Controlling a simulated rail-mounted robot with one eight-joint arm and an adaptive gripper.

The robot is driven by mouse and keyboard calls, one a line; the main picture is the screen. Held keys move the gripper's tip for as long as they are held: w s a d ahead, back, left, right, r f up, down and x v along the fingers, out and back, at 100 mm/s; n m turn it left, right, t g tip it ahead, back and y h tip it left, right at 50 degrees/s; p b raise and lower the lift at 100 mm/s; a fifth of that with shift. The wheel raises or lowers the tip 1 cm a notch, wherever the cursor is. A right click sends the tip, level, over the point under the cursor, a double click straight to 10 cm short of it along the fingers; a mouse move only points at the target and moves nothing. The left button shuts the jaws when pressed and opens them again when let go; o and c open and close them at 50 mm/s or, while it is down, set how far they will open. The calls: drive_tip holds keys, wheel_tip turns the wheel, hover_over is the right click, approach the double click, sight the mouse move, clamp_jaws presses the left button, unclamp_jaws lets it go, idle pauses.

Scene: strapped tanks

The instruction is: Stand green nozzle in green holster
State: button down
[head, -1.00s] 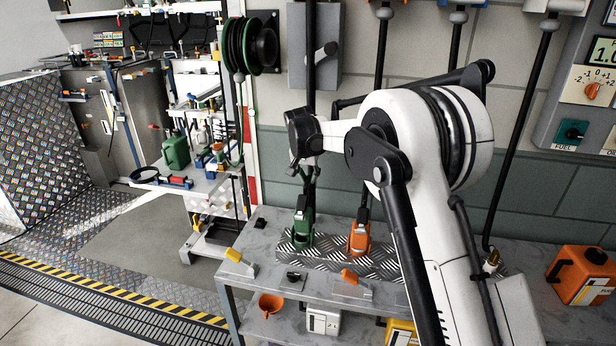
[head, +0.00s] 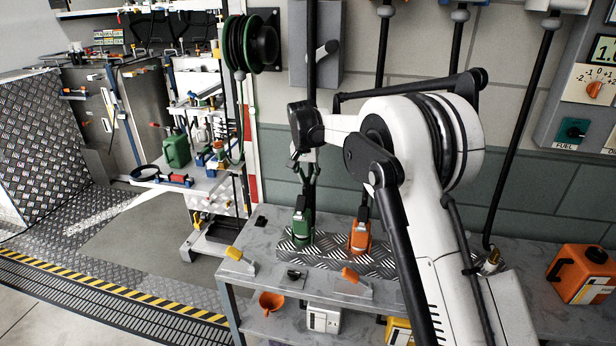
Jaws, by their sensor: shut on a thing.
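My gripper (head: 305,190) hangs fingers down, right above the green holster (head: 302,232) on the left part of the diamond-plate rack. It is shut on the green nozzle, whose dark upper part shows at the fingers. The nozzle is small, and I cannot tell its outline from the fingers or how much of it sits inside the holster. It looks roughly upright and in line with the holster. A black hose (head: 312,60) comes down from above to the gripper.
An orange holster (head: 360,238) with a dark nozzle stands just right of the green one. An orange canister (head: 580,275) is at the bench's right. A hose reel (head: 250,45) is on the wall.

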idle(0.6)
drive_tip(key=shift+w+d+g, duration=0.1)
drive_tip(key=shift+w+g, duration=0.15)
drive_tip(key=shift+g, duration=0.45)
drive_tip(key=shift+s, duration=0.1)
drive_tip(key=shift+w+g+p, duration=0.2)
drive_tip(key=shift+g+p, duration=0.35)
drive_tip(key=shift+g, duration=0.25)
drive_tip(key=shift+f+b, duration=0.35)
drive_tip(key=shift+f, duration=0.05)
drive_tip(key=shift+r, duration=0.15)
